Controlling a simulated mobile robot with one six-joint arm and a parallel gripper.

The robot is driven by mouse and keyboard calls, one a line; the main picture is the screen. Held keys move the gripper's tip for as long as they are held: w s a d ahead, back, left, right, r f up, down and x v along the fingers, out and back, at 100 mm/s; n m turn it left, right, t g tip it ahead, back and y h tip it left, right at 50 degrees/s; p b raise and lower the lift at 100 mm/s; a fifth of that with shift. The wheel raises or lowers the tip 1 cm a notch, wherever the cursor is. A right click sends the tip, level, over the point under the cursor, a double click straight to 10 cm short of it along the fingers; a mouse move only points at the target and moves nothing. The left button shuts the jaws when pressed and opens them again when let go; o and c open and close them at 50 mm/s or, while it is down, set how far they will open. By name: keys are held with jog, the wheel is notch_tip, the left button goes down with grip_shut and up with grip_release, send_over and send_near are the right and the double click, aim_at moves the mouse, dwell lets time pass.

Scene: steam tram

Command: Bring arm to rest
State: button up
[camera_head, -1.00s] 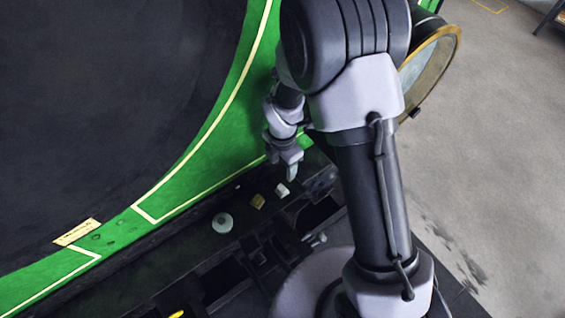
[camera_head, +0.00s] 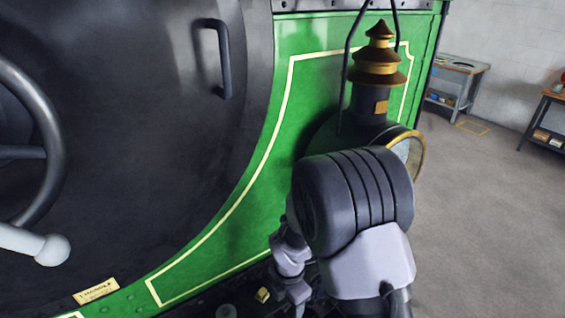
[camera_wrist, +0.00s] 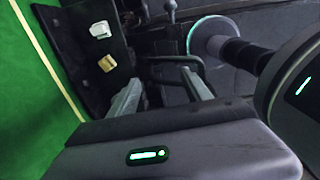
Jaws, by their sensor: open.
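My arm stands folded in front of the green tram front (camera_head: 250,190) in the head view, its big dark elbow joint at the lower middle. My gripper (camera_head: 300,300) points down near the bottom edge, partly cut off by the frame. In the wrist view my gripper (camera_wrist: 163,88) shows two grey fingers spread apart with nothing between them. A small yellowish block (camera_wrist: 107,63) and a small white block (camera_wrist: 100,29) lie on the dark ledge left of the fingers, apart from them. The yellowish block also shows in the head view (camera_head: 263,294).
A lamp with a brass top (camera_head: 379,70) stands right behind my elbow. A dark handle (camera_head: 218,58) and a handwheel (camera_head: 40,140) stick out from the round door. A brass plate (camera_head: 96,291) sits lower left. Workbenches (camera_head: 455,82) stand far right, with open floor before them.

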jog(key=s+d+r+m+t+y+b, duration=0.1)
jog(key=d+r+m+b, duration=0.25)
jog(key=m+b, duration=0.3)
jog(key=s+d+r+m+t+b, duration=0.2)
jog(key=r+m+b, duration=0.2)
jog(key=m+b, duration=0.3)
jog(key=s+d+f+m+t+y+b, duration=0.1)
jog(key=s+d+f+m+t+b, duration=0.1)
jog(key=s+m+b, duration=0.8)
jog(key=s+d+m, duration=0.1)
jog(key=s+m, duration=0.1)
jog(key=m, duration=0.4)
jog(key=shift+s+t, duration=0.3)
jog(key=shift+t, duration=0.1)
